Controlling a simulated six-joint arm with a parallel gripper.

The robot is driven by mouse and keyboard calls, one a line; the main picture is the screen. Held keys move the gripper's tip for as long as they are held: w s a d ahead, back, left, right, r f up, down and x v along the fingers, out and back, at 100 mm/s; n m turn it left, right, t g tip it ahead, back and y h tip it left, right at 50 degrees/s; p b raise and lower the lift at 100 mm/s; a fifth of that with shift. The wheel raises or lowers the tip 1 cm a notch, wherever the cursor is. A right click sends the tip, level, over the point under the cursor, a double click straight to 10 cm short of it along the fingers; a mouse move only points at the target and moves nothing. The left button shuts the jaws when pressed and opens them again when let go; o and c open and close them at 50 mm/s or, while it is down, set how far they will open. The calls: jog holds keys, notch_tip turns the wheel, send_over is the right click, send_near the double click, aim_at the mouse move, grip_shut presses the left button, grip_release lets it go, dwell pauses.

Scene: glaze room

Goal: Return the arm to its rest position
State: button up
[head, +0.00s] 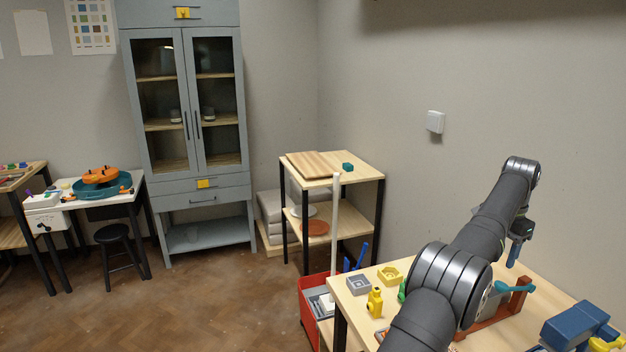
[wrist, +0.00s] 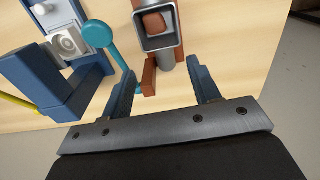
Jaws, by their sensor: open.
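My arm reaches over the wooden bench (head: 540,281) at the right of the head view, its elbow in the foreground and its wrist raised toward the back wall. My gripper (head: 514,252) points down above the bench. In the wrist view, my gripper (wrist: 161,68) has its two blue fingers wide apart with nothing held between them. Beyond the fingertips is a grey square-mouthed tube (wrist: 164,42) with reddish-brown material inside. I cannot tell how far the fingers are from it.
A terracotta stand with a teal handle (head: 515,287) and a blue machine (head: 578,325) stand on the bench. A yellow bottle (head: 375,302) and a yellow block (head: 389,274) sit at its left. The wall is close behind. A red cart (head: 311,312) stands left; open floor lies beyond.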

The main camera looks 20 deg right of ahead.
jog(key=shift+r, duration=0.2)
dwell(0.7)
jog(key=shift+f, duration=0.1)
